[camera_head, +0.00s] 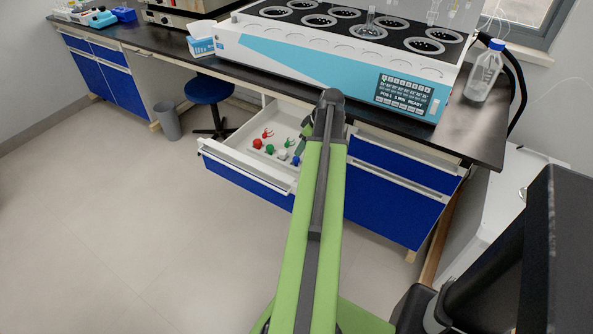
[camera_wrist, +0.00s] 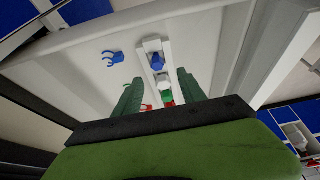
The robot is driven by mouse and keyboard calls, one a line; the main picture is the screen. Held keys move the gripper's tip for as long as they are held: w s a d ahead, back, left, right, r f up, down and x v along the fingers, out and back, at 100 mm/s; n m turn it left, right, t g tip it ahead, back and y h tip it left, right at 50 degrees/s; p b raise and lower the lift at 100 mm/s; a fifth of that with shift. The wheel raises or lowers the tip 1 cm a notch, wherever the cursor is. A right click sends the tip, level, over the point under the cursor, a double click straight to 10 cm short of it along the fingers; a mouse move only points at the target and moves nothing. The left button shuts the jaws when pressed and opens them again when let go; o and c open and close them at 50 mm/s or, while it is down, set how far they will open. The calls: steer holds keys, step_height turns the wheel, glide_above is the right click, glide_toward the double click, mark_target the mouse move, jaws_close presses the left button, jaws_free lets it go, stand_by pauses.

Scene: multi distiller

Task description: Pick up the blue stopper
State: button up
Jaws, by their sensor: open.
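The blue stopper (camera_wrist: 157,62) sits in a light holder strip inside the open drawer; it also shows in the head view (camera_head: 295,160), beside my arm. A white stopper (camera_wrist: 162,77), a green stopper (camera_wrist: 167,96) and a red stopper (camera_wrist: 147,107) are in line with it, nearer my gripper in the wrist view. My gripper (camera_wrist: 158,79) is open, with its green fingers on either side of the row. The blue stopper appears just beyond the fingertips, with nothing held. In the head view my arm mostly hides the gripper.
The white drawer (camera_head: 228,145) stands pulled out under the dark bench. A blue clip (camera_wrist: 113,57) lies left of the stopper in the wrist view. The drawer's walls enclose the gripper area. A large distiller (camera_head: 300,45) and a glass bottle (camera_head: 482,75) stand on the bench above.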

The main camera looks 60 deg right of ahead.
mark_target(297, 158)
steer(key=b+x, duration=0.1)
steer(key=x, duration=0.2)
steer(key=shift+s, duration=0.2)
steer(key=shift+w+f+b, duration=0.15)
steer(key=shift+f+b, duration=0.05)
steer(key=shift+b, duration=0.1)
steer(key=b+x, duration=0.4)
steer(key=x, duration=0.1)
steer(key=shift+d+f+b, duration=0.1)
steer(key=shift+d+b, duration=0.25)
steer(key=shift+b, duration=0.05)
jaws_close()
